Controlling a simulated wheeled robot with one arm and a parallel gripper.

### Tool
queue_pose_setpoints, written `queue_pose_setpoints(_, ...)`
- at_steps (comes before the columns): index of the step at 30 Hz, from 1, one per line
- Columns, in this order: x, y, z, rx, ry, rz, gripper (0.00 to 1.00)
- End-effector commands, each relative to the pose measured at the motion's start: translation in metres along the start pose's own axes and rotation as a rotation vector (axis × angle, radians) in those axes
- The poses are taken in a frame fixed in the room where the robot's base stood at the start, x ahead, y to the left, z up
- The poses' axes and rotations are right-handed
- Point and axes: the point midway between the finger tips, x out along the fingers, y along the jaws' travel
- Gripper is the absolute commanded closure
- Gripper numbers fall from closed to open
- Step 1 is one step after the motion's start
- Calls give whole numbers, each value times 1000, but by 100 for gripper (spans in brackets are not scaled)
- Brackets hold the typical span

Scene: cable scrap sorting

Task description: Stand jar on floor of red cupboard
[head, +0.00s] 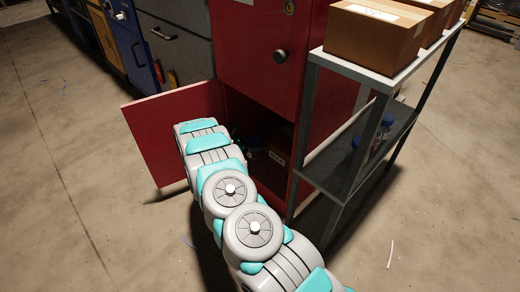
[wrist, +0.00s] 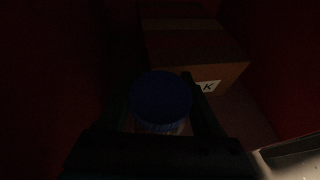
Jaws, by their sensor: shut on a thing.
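The red cupboard (head: 263,48) stands behind my arm, with its lower door (head: 165,125) swung open to the left. My arm reaches into its dark lower compartment. In the wrist view, my gripper (wrist: 162,108) is shut on a jar with a blue lid (wrist: 160,96), seen from above between the dark fingers. The jar's body is mostly hidden below the lid. It is inside the compartment, but I cannot tell whether its base touches the floor. In the head view the jar and fingers are too dark to make out.
A cardboard box with a white label (wrist: 195,52) sits in the compartment just beyond the jar. A grey shelf unit (head: 338,178) stands right of the cupboard, with boxes (head: 372,38) on top and blue-capped containers (head: 385,124) lower down. Grey drawers (head: 172,45) stand to the left.

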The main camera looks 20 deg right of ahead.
Motion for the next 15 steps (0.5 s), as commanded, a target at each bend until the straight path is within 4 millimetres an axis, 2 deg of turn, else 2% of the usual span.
queue_pose_setpoints(8, 15, -1, -30, 1, -1, -2, 100)
queue_pose_setpoints(15, 18, 1, -33, 2, 1, 0, 100)
